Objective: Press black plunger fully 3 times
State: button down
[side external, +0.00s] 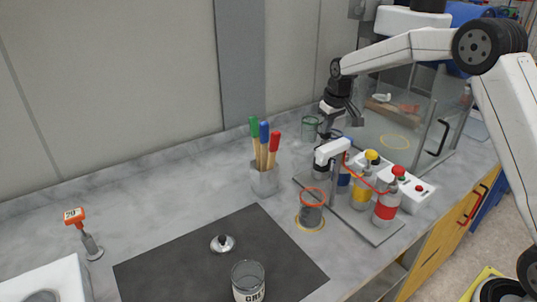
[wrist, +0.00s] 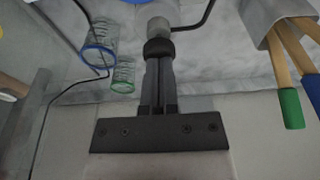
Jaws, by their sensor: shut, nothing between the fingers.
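My gripper (wrist: 158,68) is shut, with nothing between its fingers. In the wrist view its fingertips meet or overlap a round black cap, which looks like the black plunger (wrist: 158,47), with a grey cylinder (wrist: 158,28) beyond it. I cannot tell whether they touch or how far the plunger is pressed. In the side external view my gripper (side external: 325,130) points down just above and behind the white dispenser head (side external: 331,150). The plunger cannot be made out clearly there. A glass with a red rim (side external: 312,208) stands in front of the dispenser.
A green-rimmed glass (side external: 310,128) is behind, also in the wrist view (wrist: 123,75). A tool holder (side external: 264,181) is left.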

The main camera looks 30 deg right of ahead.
jog(key=shift+w+v, duration=0.2)
jog(key=shift+v, duration=0.85)
jog(key=shift+w+v, duration=0.25)
jog(key=shift+v, duration=0.8)
jog(key=shift+s+x, duration=0.2)
jog(key=shift+x, duration=0.75)
jog(key=shift+s+x, duration=0.2)
jog(key=shift+x, duration=0.75)
jog(key=shift+w+v, duration=0.2)
jog(key=shift+v, duration=0.75)
jog(key=shift+w+v, duration=0.2)
jog(key=shift+v, duration=0.75)
jog(key=shift+r, duration=0.15)
jog(key=shift+w+v, duration=0.2)
jog(key=shift+v, duration=0.75)
jog(key=shift+w+v, duration=0.2)
jog(key=shift+v, duration=0.75)
jog(key=shift+w+v, duration=0.2)
jog(key=shift+v, duration=0.8)
jog(key=shift+r, duration=0.1)
